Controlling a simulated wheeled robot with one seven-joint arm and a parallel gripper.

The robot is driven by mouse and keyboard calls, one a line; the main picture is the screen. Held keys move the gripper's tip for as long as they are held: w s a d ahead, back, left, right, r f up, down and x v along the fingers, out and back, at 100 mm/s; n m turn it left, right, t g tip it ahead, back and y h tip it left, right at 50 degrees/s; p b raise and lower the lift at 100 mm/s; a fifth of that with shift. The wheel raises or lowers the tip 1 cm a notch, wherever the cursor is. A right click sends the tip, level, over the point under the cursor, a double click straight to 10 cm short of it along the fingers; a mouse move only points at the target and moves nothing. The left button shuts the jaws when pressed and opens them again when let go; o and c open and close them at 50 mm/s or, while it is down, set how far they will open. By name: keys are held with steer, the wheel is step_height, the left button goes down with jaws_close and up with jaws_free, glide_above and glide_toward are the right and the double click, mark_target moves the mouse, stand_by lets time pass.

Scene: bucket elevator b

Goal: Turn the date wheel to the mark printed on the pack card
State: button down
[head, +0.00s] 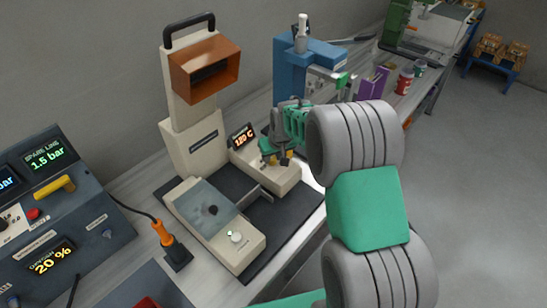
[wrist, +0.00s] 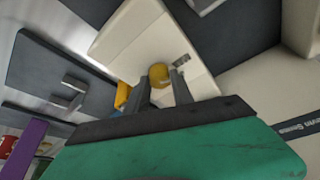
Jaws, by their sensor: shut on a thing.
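A round yellow knob (wrist: 159,74) stands on the cream housing (wrist: 140,45), with a small grey label (wrist: 181,61) beside it. I cannot read a mark on the knob or tell whether it is the date wheel. My gripper (wrist: 163,88) is shut on this knob, one finger on each side. In the head view my gripper (head: 279,158) is over the cream unit with the orange "180 C" display (head: 242,137); its fingers partly hide the yellow parts there. I can make out no pack card in either view.
A sealer with a clear-covered cream base (head: 238,252) and an orange head (head: 204,70) stands at left on a dark mat (head: 285,222). A blue machine (head: 291,75) is behind my gripper. A control panel (head: 50,225) is at far left.

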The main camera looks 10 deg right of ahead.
steer(key=m+h+b, duration=0.1)
steer(key=m+b, duration=0.3)
steer(key=shift+a+f+m+h, duration=0.15)
steer(key=shift+m+h, duration=0.15)
steer(key=shift+h, duration=0.1)
steer(key=shift+w+a+r+m+g+h+b, duration=0.15)
steer(key=shift+m+h+b, duration=0.3)
steer(key=shift+m, duration=0.65)
steer(key=shift+s+d+r+m+g+h+b, duration=0.2)
steer(key=shift+m+b, duration=0.35)
steer(key=shift+m, duration=0.55)
steer(key=shift+f, duration=0.1)
steer(key=c, duration=1.1)
jaws_free()
steer(key=b+v, duration=0.1)
steer(key=v, duration=0.6)
steer(key=shift+a+r, duration=0.25)
steer(key=shift+r, duration=0.05)
